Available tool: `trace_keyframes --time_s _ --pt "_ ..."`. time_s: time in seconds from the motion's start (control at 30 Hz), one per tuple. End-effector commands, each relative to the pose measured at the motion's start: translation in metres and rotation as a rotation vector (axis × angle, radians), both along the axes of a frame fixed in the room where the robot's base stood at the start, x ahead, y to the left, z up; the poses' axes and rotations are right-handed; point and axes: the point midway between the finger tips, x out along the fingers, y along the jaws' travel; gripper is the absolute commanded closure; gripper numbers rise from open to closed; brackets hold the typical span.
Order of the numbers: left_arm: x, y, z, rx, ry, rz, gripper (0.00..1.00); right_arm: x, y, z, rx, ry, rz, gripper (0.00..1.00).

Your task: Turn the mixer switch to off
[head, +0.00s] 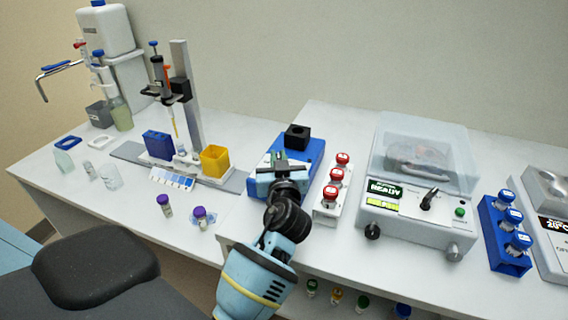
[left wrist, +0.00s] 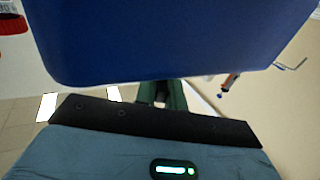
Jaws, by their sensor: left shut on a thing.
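The mixer (head: 312,152) is a blue box with a black cup holder (head: 297,137) on top, at the middle of the bench. My left gripper (head: 282,168) is at the front face of the mixer, shut on the mixer switch. The switch itself is hidden behind the gripper, so its setting cannot be seen. In the left wrist view, the mixer's blue body (left wrist: 180,40) fills the top, close above the dark edge of my gripper. My right gripper is not in view.
A white rack of red-capped vials (head: 330,193) stands close to the mixer's right. A clear-lidded centrifuge (head: 420,215) is further right, beside a blue vial rack (head: 505,235). Two purple-capped vials (head: 163,203) stand to the left. The front bench there is partly clear.

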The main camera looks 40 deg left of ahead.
Motion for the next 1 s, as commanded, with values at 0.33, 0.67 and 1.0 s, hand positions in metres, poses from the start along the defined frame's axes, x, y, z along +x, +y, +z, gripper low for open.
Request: trace_keyframes --time_s 0.33,0.67,1.0 --pt "0.0 0.0 0.003 0.0 -0.004 0.01 1.0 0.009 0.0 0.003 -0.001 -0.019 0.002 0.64" --pt "0.0 0.0 0.002 -0.001 -0.001 0.01 0.67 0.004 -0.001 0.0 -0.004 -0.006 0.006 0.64" --pt "0.0 0.001 0.001 -0.001 0.001 0.009 0.67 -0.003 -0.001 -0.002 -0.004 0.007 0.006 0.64"
